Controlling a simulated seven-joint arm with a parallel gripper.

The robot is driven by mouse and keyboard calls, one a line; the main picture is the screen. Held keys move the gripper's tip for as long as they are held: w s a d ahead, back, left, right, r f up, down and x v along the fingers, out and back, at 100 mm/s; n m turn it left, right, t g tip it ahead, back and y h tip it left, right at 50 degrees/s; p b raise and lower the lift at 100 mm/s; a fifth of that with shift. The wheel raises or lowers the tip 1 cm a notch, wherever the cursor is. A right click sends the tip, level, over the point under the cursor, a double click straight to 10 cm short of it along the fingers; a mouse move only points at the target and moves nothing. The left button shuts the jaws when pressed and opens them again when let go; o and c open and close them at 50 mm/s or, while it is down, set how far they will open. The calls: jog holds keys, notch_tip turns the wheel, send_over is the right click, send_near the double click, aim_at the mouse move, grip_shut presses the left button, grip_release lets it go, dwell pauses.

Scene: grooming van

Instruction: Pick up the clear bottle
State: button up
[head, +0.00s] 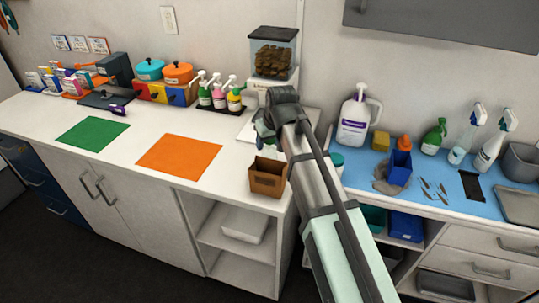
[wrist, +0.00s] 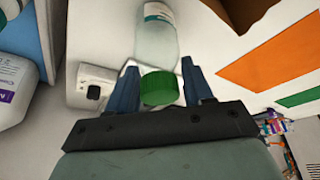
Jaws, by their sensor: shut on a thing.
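My gripper is shut on the bottle. In the head view my gripper (head: 264,134) is over the white counter beside the treat dispenser, and my arm hides most of the bottle. I cannot tell whether the bottle is clear of the surface.
A brown open box (head: 268,180) stands near the counter's front edge, close to my arm. The treat dispenser (head: 272,60) and several pump bottles (head: 220,97) are behind. A white jug (head: 354,122) stands right. Orange (head: 180,157) and green (head: 92,134) mats lie left.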

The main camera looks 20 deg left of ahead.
jog(key=shift+c, duration=1)
jog(key=shift+r, duration=0.15)
